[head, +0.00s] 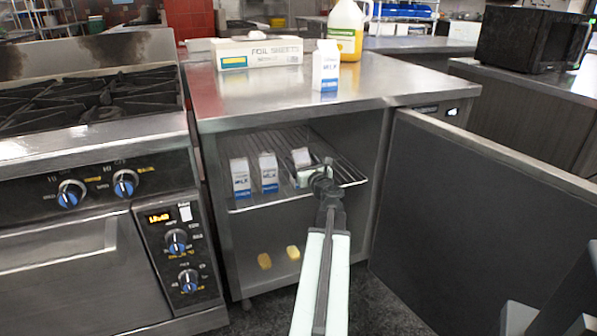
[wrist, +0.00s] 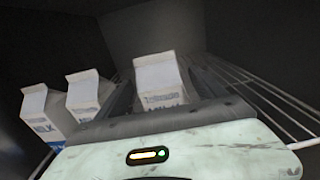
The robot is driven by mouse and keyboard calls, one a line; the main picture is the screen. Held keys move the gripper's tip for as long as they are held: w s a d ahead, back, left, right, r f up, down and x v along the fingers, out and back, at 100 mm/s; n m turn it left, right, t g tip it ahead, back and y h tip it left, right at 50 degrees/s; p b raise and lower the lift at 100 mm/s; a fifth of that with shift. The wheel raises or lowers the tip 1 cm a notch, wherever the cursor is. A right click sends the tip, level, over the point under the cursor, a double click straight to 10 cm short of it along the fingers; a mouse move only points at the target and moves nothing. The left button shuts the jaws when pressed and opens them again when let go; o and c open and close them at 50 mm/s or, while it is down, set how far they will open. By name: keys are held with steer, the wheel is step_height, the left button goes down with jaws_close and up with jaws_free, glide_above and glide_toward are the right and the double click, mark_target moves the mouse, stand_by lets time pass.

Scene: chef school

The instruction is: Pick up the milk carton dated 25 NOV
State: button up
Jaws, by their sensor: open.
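Three white-and-blue milk cartons stand on the wire shelf (head: 250,203) inside the open cabinet: a left one (head: 240,178), a middle one (head: 268,173) and a right one (head: 302,157). A further milk carton (head: 326,66) stands on the counter above. My gripper (head: 310,173) is open at the right shelf carton and partly hides it. In the wrist view this carton (wrist: 158,78) stands between my fingers, its lower part hidden by my gripper. The left (wrist: 38,112) and middle (wrist: 86,90) cartons stand to its left. I cannot read a date on any carton.
The cabinet door (head: 480,195) stands open at the right. A stove (head: 90,130) adjoins the left. A foil box (head: 258,52) and a yellow jug (head: 346,30) are on the counter (head: 270,100). Two yellow pieces (head: 264,261) (head: 293,252) lie below the shelf.

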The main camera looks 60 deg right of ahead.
steer(key=x, duration=0.5)
steer(key=shift+f, duration=0.1)
steer(key=shift+a, duration=0.1)
jaws_close()
